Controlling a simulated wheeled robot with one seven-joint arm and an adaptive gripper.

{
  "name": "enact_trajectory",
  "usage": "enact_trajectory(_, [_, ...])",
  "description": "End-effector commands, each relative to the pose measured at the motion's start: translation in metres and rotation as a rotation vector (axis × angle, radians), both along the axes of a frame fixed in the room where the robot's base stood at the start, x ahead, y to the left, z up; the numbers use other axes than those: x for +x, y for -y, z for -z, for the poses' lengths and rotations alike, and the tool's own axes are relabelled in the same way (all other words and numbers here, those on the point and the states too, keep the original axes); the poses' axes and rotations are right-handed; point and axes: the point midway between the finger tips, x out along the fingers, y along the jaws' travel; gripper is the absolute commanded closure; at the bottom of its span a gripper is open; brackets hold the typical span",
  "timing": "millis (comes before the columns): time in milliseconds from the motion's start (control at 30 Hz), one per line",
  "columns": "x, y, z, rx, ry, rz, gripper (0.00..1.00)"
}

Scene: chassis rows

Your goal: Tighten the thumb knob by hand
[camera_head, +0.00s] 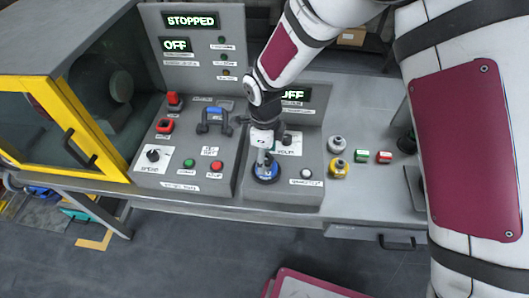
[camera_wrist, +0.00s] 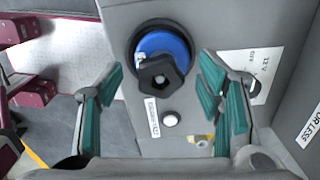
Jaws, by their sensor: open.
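The thumb knob (camera_wrist: 160,78) is dark, with a lobed rim, and stands in front of a round blue disc (camera_wrist: 165,43) with a dark ring. In the head view the blue disc (camera_head: 266,178) is on the front right console, largely under my gripper (camera_head: 265,160), which hides the knob there. In the wrist view my gripper (camera_wrist: 162,73) is open, with one teal-padded finger on each side of the knob. Gaps show between the pads and the knob. I cannot tell whether the fingertips reach down to its height.
A white button (camera_wrist: 171,119) sits near the knob on the same console. A control panel (camera_head: 185,180) with a blue-handled lever (camera_head: 215,115) stands to the left. A yellow-framed enclosure (camera_head: 85,120) is further left.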

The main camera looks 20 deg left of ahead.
Motion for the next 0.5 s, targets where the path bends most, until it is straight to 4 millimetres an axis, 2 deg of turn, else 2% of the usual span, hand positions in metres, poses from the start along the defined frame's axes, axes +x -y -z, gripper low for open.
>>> enact_trajectory(33, [0.0001, 0.0, -0.0002, 0.0, 0.0, 0.0, 0.42])
enact_trajectory(200, [0.0001, 0.0, -0.0003, 0.0, 0.0, 0.0, 0.8])
enact_trajectory(267, [0.0, 0.0, -0.0003, 0.0, 0.0, 0.0, 0.91])
enact_trajectory(300, [0.0001, 0.0, -0.0003, 0.0, 0.0, 0.0, 0.91])
enact_trajectory(333, [0.0001, 0.0, -0.0003, 0.0, 0.0, 0.0, 0.68])
enact_trajectory(400, [0.0, 0.0, -0.0003, 0.0, 0.0, 0.0, 0.84])
enact_trajectory(500, [0.0, 0.0, -0.0004, 0.0, 0.0, 0.001, 0.86])
